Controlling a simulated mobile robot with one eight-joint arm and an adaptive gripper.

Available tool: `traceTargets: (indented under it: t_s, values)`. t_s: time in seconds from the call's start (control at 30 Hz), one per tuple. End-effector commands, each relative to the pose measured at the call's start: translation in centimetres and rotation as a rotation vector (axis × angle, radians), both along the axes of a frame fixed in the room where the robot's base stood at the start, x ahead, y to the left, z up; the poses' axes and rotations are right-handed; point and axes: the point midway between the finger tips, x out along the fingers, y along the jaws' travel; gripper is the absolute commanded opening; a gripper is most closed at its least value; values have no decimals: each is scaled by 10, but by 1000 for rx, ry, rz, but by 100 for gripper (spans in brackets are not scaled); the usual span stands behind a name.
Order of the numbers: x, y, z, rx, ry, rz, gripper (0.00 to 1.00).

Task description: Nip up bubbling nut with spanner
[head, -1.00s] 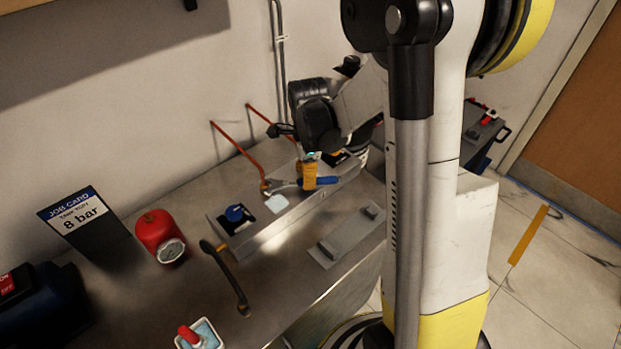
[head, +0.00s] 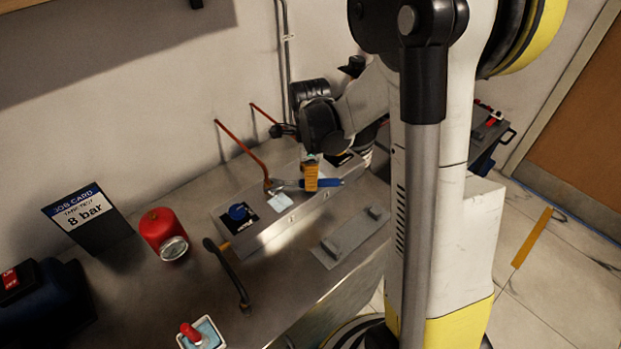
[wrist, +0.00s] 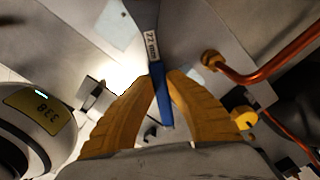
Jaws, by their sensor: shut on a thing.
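The spanner has a blue handle (head: 328,183) and a grey metal shank. Its shank (wrist: 153,45) is marked 22 mm in the wrist view, where its jaw end is out of frame. My gripper (head: 311,181), with orange ribbed fingers, is shut on the blue handle; its fingers (wrist: 162,84) pinch it from both sides. In the head view the spanner's jaw end lies at the lower end of a copper pipe (head: 243,154), by a brass nut (head: 268,185). I cannot tell whether the jaws are seated on it. A brass nut (wrist: 210,58) also shows in the wrist view. I cannot make out bubbles.
A grey metal block (head: 285,222) holds the pipe end and a blue knob (head: 238,212). A flat plate (head: 350,237) lies at right.

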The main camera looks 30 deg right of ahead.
Motion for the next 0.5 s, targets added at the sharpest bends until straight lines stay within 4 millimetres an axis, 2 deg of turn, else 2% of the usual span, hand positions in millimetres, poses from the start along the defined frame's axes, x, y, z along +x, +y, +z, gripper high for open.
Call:
traceTargets:
  t_s: [0.5]
  values:
    - [-16,10,0,0,0,-169,0]
